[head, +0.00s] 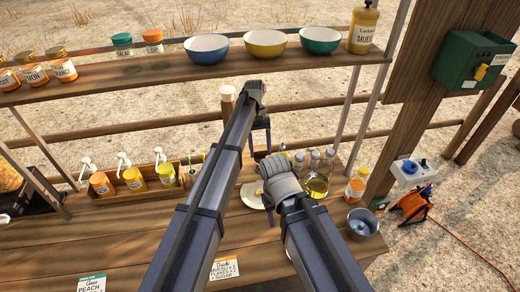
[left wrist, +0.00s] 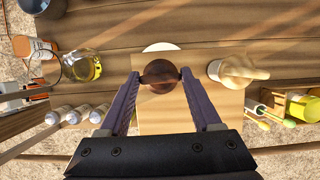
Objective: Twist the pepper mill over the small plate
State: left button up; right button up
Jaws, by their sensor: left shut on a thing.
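The pepper mill's dark brown round top (left wrist: 160,73) sits between the fingers of my left gripper (left wrist: 160,78) in the left wrist view. My left gripper is shut on it. In the head view my left gripper (head: 261,135) hangs above the wooden shelf, and the mill is mostly hidden there. The small white plate (left wrist: 160,47) shows partly behind the mill's top in the wrist view. In the head view a pale edge of it (head: 249,197) shows between my arms.
A wooden board (left wrist: 190,115) lies below my left gripper. A cream-coloured thing (left wrist: 238,70) stands close to the right finger in the wrist view. A glass jar of yellow liquid (head: 317,186) and several shakers stand to the right. Bowls line the upper shelf (head: 150,72).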

pick_arm(q)
jog(key=shift+m+y, duration=0.4)
jog(key=shift+m, duration=0.5)
jog(key=o, duration=1.4)
